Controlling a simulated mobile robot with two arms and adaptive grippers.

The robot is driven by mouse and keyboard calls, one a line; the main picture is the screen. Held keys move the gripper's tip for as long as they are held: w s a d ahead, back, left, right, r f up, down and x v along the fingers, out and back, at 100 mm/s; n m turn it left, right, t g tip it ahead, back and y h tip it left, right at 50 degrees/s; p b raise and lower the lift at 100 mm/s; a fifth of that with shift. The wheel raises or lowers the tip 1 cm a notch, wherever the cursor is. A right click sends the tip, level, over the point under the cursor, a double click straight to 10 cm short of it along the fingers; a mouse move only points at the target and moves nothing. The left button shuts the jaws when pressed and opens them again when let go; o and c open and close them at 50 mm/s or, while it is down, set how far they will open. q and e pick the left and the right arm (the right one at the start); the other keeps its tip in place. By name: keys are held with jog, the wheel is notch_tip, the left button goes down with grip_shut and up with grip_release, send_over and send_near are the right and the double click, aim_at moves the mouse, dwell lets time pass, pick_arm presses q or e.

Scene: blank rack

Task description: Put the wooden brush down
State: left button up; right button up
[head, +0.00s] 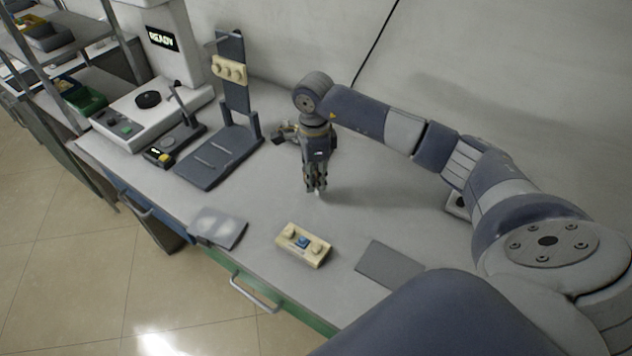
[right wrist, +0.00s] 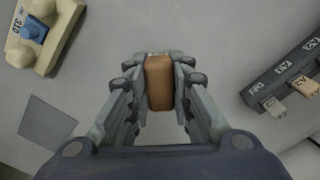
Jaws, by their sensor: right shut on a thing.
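My right gripper (head: 316,186) points down over the middle of the table (head: 350,225). In the right wrist view its fingers (right wrist: 159,84) are shut on the brown wooden brush (right wrist: 160,95), one on each side of it. In the head view the brush is mostly hidden by the fingers, with only a small pale tip showing below them. I cannot tell whether it touches the tabletop. My left gripper is not in view.
A beige block with a blue button (head: 303,244) and a grey mat (head: 390,265) lie near the front edge. A grey plate (head: 217,227), a dark stand (head: 207,160) and a READY device (head: 160,105) are left. The right wrist view shows a labelled rack (right wrist: 285,75).

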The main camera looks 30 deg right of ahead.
notch_tip(320, 180, down, 3)
jog(key=shift+f+p, duration=0.15)
jog(key=shift+p, duration=0.15)
jog(key=shift+f, duration=0.25)
jog(key=o, duration=0.9)
jog(key=shift+o, duration=0.2)
jog(key=shift+r, duration=0.1)
jog(key=shift+r, duration=0.25)
notch_tip(320, 180, up, 12)
jog(key=shift+f+b, duration=0.15)
jog(key=shift+b, duration=1.05)
